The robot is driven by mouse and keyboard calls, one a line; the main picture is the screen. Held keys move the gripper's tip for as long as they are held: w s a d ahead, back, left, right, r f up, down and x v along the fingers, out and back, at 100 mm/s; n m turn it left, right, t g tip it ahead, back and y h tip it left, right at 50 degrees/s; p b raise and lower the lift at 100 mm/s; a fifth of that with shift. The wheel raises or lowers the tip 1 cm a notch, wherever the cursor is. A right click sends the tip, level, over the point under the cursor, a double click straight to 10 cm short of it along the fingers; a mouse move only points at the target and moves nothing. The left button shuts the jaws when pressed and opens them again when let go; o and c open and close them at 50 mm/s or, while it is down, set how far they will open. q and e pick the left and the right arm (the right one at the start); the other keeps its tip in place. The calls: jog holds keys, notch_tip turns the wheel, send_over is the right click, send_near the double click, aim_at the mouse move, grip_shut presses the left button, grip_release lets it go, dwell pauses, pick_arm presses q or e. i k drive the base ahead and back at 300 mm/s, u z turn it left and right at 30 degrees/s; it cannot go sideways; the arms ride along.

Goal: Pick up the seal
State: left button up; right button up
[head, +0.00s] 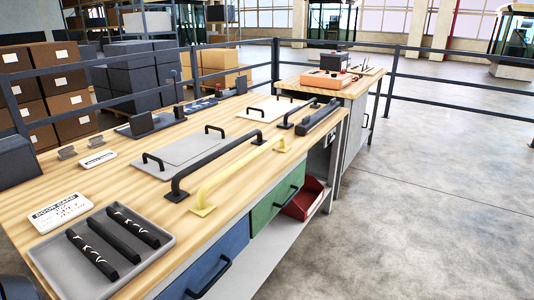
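No part is plainly labelled as the seal. Three black strips (112,238) with white markings lie side by side in a shallow grey tray (165,262) at the near left end of the wooden workbench (200,215). They look the most like seals, but I cannot tell for sure. A long dark bar (318,117) also lies at the bench's right end. Neither of my grippers shows in the head view. A dark shape at the bottom left corner is too cut off to identify.
A door card (60,211) lies behind the tray. Black handles (225,163), a yellow handle (240,177) and grey panels (190,150) cover the bench middle. Blue (207,268) and green (277,199) drawers face the front. Open concrete floor (430,215) lies to the right.

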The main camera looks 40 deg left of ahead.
aim_at(125, 250)
jog(key=i, duration=1.25)
jog(key=u, duration=2.95)
